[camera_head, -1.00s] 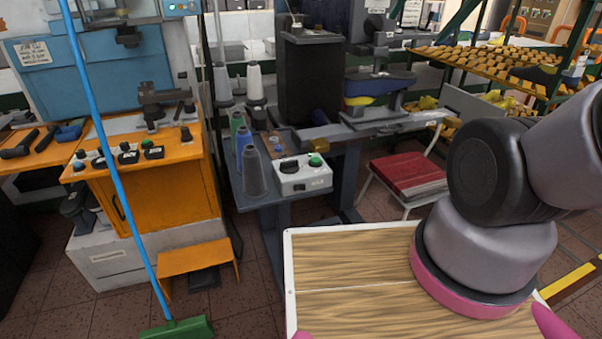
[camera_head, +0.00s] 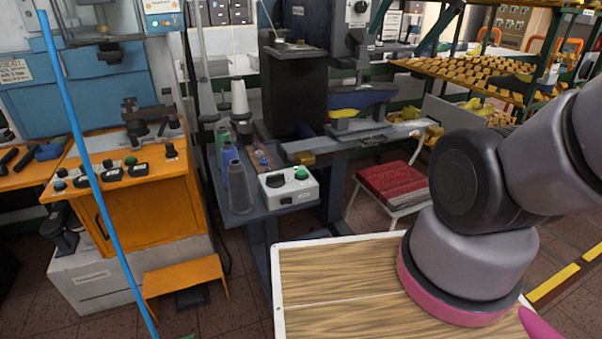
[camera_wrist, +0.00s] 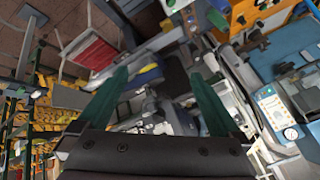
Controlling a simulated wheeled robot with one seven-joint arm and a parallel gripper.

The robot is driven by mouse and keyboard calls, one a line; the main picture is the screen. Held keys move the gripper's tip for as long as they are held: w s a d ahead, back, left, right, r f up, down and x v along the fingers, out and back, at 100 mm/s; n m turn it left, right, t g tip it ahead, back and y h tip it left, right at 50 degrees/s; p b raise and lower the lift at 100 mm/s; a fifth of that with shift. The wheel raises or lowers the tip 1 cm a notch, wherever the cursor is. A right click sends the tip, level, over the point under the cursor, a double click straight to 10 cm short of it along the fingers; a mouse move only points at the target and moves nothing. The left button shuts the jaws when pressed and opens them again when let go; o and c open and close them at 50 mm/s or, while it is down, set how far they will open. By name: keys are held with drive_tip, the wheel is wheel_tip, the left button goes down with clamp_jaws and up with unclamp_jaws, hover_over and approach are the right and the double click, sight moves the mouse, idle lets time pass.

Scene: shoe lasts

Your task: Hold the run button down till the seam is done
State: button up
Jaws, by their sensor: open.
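A white control box (camera_head: 289,187) sits on the dark machine table (camera_head: 238,208) in the head view. A green button (camera_head: 301,173) stands on its top at the right, and a round black knob or switch (camera_head: 274,181) is to its left. The label on the box front is too small to read. My gripper (camera_wrist: 159,74) shows in the wrist view with its two green fingers spread and nothing between them. It is outside the head view, apart from the box. I cannot make out the green button for certain in the wrist view.
Thread cones (camera_head: 238,186) stand close left of the box. A dark sewing machine (camera_head: 294,92) rises behind it. A red-seated chair (camera_head: 392,185) is to the right. An orange machine (camera_head: 150,210) with its own buttons and a leaning blue pole (camera_head: 88,165) are at the left.

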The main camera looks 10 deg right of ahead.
clamp_jaws()
idle(1.7)
